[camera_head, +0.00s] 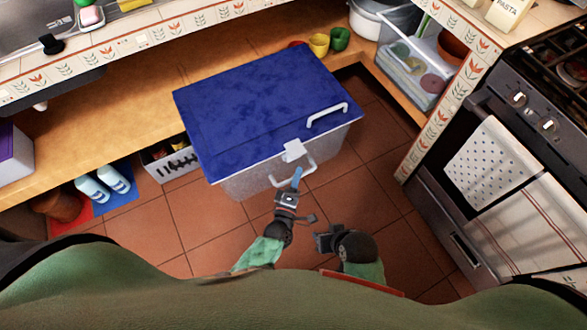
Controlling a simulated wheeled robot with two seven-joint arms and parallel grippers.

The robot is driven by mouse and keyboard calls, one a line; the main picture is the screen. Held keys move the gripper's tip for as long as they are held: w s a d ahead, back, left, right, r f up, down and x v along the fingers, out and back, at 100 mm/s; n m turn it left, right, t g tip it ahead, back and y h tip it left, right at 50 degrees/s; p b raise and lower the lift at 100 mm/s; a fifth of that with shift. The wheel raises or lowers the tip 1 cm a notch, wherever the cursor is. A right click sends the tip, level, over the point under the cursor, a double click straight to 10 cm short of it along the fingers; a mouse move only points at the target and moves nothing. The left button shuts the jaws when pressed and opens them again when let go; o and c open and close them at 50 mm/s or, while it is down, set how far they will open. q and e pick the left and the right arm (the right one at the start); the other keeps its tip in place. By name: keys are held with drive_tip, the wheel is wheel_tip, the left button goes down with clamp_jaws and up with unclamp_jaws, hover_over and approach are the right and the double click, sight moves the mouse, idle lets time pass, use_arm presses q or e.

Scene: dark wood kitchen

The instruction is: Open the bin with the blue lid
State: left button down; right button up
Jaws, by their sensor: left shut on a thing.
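The bin (248,184) is a pale grey box standing on the tiled floor under the counter. Its blue lid (255,95) lies flat over the top and looks closed. A white latch (292,150) and a white front handle (308,172) are at the front edge. My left gripper (295,180) is shut at the front handle, just below the latch; its fingertips partly hide the contact. My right gripper (320,240) is lower and to the right, apart from the bin; its jaws are too small to read.
An oven (480,190) with hanging towels stands at the right. A grey crate (170,165) and blue-white bottles (105,182) are left of the bin. Small cups (329,42) stand behind it. Tiled floor (375,185) is free between bin and oven.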

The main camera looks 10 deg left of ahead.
use_arm(q)
drive_tip(key=shift+s+d+f, duration=0.15)
drive_tip(key=shift+s, duration=0.1)
drive_tip(key=c, duration=1.5)
unclamp_jaws()
drive_tip(key=shift+o, duration=0.2)
use_arm(e)
drive_tip(key=shift+s, duration=0.15)
use_arm(q)
drive_tip(key=shift+s, duration=0.1)
